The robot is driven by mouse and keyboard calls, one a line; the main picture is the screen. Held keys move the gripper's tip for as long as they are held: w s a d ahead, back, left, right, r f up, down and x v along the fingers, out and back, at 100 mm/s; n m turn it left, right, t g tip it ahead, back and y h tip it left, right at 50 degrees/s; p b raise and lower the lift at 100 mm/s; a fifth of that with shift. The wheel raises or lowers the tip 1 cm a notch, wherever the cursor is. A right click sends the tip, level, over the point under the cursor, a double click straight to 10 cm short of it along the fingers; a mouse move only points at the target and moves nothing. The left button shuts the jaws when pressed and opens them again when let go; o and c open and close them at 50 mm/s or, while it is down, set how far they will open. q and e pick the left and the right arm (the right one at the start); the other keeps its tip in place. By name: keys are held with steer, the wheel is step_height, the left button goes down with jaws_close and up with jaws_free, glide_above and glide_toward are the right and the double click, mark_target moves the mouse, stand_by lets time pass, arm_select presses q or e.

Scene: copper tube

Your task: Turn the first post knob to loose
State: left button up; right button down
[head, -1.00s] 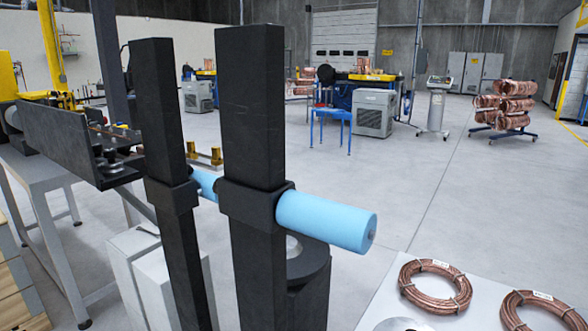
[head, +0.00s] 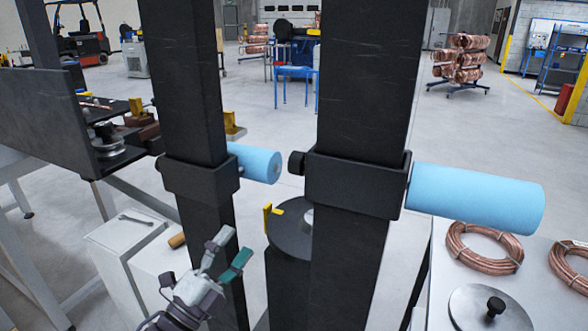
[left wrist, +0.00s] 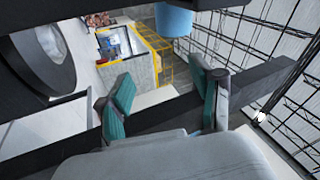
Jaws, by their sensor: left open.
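Two upright black posts stand side by side, a left one (head: 190,80) and a right one (head: 365,75), each with a black sliding collar and a blue roller. A small black knob (head: 297,162) sticks out on the left of the right post's collar (head: 356,183). Another knob (head: 160,165) shows partly at the left post's collar (head: 202,180). My left gripper (head: 230,248) is open and empty, in front of and below the left collar. In the left wrist view a black post (left wrist: 165,112) crosses behind its fingers (left wrist: 168,92). My right gripper is out of view.
The blue rollers (head: 478,197) (head: 256,164) project to the right of the collars. A dark reel (head: 290,232) stands behind the posts. Copper coils (head: 484,246) lie on a pale table at right. A black bench plate (head: 38,120) is at left.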

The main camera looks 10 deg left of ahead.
mark_target(289, 172)
arm_select(q)
steer(key=s+d+r+m+g+h, duration=0.3)
steer(key=s+d+r+m+h, duration=0.1)
steer(key=r+m+h, duration=0.45)
steer(key=shift+m+t+y, duration=0.25)
steer(key=shift+m+t, duration=0.05)
steer(key=shift+m, duration=0.05)
steer(key=p+x, duration=0.4)
steer(key=x, duration=0.8)
steer(key=shift+a+r, duration=0.1)
steer(key=shift+r, duration=0.05)
steer(key=shift+w+d+r, duration=0.2)
steer(key=shift+w+d, duration=0.05)
steer(key=shift+d, duration=0.05)
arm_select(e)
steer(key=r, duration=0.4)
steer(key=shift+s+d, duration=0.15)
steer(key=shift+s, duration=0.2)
